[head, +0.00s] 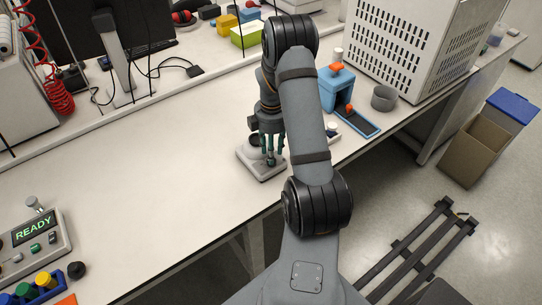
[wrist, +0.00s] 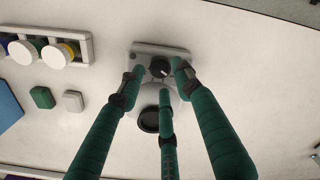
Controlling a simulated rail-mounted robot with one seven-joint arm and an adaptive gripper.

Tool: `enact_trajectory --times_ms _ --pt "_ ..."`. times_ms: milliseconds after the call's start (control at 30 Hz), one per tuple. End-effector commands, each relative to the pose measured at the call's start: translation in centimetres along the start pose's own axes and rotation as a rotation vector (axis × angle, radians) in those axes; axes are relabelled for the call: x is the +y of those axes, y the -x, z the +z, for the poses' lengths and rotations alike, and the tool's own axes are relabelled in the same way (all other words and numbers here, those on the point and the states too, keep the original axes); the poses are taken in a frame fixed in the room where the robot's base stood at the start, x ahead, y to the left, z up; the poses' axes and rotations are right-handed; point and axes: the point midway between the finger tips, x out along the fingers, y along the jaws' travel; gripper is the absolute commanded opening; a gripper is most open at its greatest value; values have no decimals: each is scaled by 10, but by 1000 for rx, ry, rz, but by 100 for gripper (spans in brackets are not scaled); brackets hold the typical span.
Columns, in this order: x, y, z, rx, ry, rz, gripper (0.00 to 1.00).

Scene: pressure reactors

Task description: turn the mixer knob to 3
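The mixer (head: 248,158) is a small pale unit near the front edge of the bench, partly covered by my gripper in the head view. In the wrist view the mixer (wrist: 143,50) shows a dark round knob (wrist: 158,68) with a small pale mark, and a dark round plate (wrist: 148,120). No scale numbers can be read. My gripper (head: 268,150) points down over the mixer. In the wrist view its green fingers (wrist: 158,78) are spread around the knob, with gaps visible between the side fingertips and the knob; contact by the lower finger cannot be told.
A blue stand with orange parts (head: 337,88) and a grey cup (head: 384,98) stand right of my arm. A READY-display unit (head: 33,240) and a blue rack of coloured caps (head: 40,288) sit at the lower left. The bench between is clear.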

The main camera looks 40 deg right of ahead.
Motion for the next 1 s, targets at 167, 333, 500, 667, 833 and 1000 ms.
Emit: enact_trajectory --times_ms 167,333,500,667,833,1000 --pt "0 -24 0 0 1 -2 34" --pt "0 -35 -1 0 3 2 34" --pt "1 -37 -1 1 4 3 34" --pt "1 -37 -1 1 4 3 31" --pt "1 -37 -1 1 4 3 21" --pt "1 -37 -1 1 4 2 11"
